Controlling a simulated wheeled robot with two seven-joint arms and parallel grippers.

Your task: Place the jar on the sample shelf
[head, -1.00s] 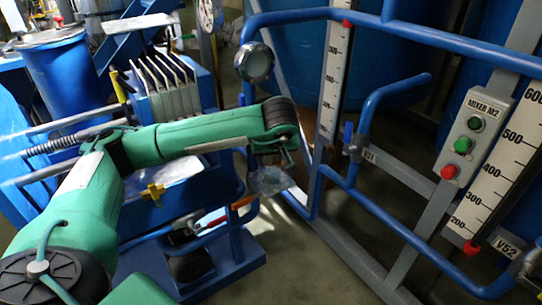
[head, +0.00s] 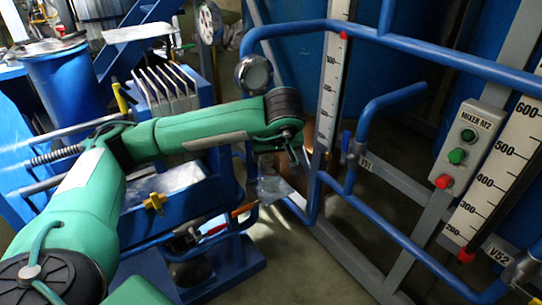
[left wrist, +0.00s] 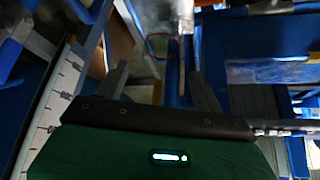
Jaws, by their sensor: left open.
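My left gripper (head: 293,155) hangs from the green arm in front of the blue pipe frame. In the left wrist view its two fingers (left wrist: 160,84) stand apart with nothing seen held between them. A small grey, shiny, flat-looking piece (head: 272,188) lies just below the gripper in the head view. I cannot tell whether it is the sample shelf. I cannot make out the jar with certainty in either view. My right gripper does not show.
Blue pipe rails (head: 370,215) with a white level scale (head: 332,90) stand close to the right of the gripper. A mixer button box (head: 468,137) is farther right. A blue plate-filter machine (head: 172,90) stands behind my arm. Bare floor shows at the lower middle.

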